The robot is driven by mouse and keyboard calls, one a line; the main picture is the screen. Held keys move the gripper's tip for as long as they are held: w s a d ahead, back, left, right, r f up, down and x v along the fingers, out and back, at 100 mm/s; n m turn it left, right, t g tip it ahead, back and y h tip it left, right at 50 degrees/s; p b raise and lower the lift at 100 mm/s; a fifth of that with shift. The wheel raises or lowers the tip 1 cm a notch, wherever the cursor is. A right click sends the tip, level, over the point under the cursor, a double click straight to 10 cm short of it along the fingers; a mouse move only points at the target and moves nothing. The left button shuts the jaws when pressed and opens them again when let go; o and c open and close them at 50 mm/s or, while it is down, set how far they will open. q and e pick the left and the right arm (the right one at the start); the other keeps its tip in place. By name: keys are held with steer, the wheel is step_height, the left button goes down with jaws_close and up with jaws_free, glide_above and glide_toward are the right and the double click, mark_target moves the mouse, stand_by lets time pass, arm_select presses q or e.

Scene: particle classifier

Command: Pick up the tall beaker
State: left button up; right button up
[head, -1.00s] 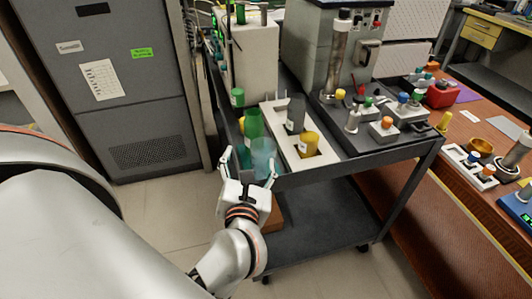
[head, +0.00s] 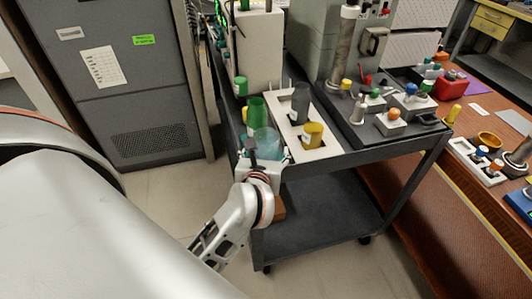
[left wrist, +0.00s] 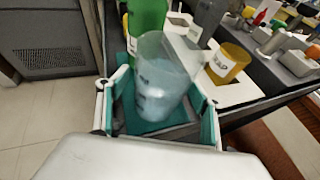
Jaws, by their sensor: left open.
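A clear, pale blue beaker with dark markings (head: 265,140) stands upright at the near left corner of the cart's top. It also shows in the left wrist view (left wrist: 158,75). My left gripper (head: 264,158) is at the cart's near edge, low around the beaker. In the left wrist view the gripper's teal-padded fingers (left wrist: 158,112) are apart, one on each side of the beaker. I cannot tell whether either finger touches it. My right gripper is not in view.
A green cylinder (head: 256,108) stands close behind the beaker. A white tray (head: 289,135) to its right holds a grey cylinder (head: 301,101) and a yellow one (head: 313,135). The black cart (head: 395,148) carries more equipment. A grey cabinet (head: 110,90) stands left of the cart.

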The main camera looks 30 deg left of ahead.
arm_select(q)
steer(key=c, duration=1.5)
steer(key=shift+r, duration=0.2)
